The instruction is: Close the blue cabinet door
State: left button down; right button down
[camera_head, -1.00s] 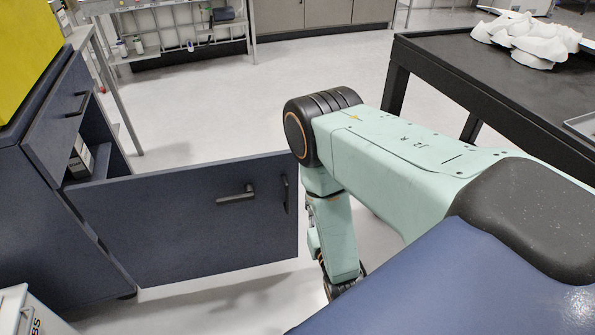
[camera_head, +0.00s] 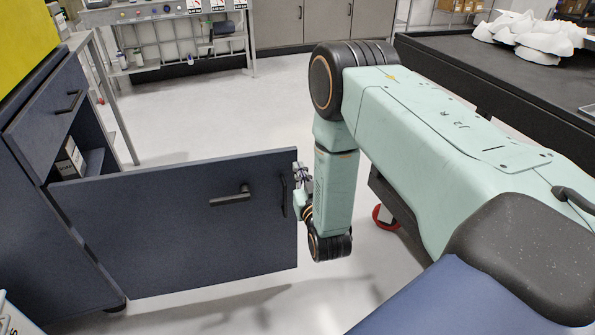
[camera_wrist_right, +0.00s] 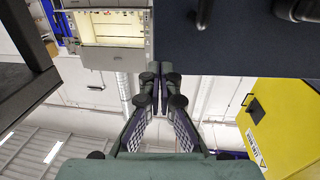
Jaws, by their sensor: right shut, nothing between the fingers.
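The blue cabinet (camera_head: 30,240) stands at the left. Its door (camera_head: 165,235) is swung wide open and reaches across the floor to the middle of the head view. A black lever handle (camera_head: 231,197) is on the door face, with a dark upright pull (camera_head: 283,197) near its free edge. My right gripper (camera_head: 301,174) is at that free edge, partly hidden by the door; I cannot tell whether it touches. In the wrist view its fingers (camera_wrist_right: 160,72) are together and empty, beside the dark door panel (camera_wrist_right: 225,45). My left gripper is out of view.
A yellow cabinet (camera_head: 25,35) is above the blue one at left. A black table (camera_head: 485,75) with white crumpled material (camera_head: 525,35) stands at right. A metal shelf rack (camera_head: 165,40) is at the back. The floor (camera_head: 225,110) behind the door is clear.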

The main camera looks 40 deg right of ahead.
jog(key=shift+b+x, duration=0.4)
jog(key=shift+x, duration=0.95)
jog(key=shift+d, duration=0.1)
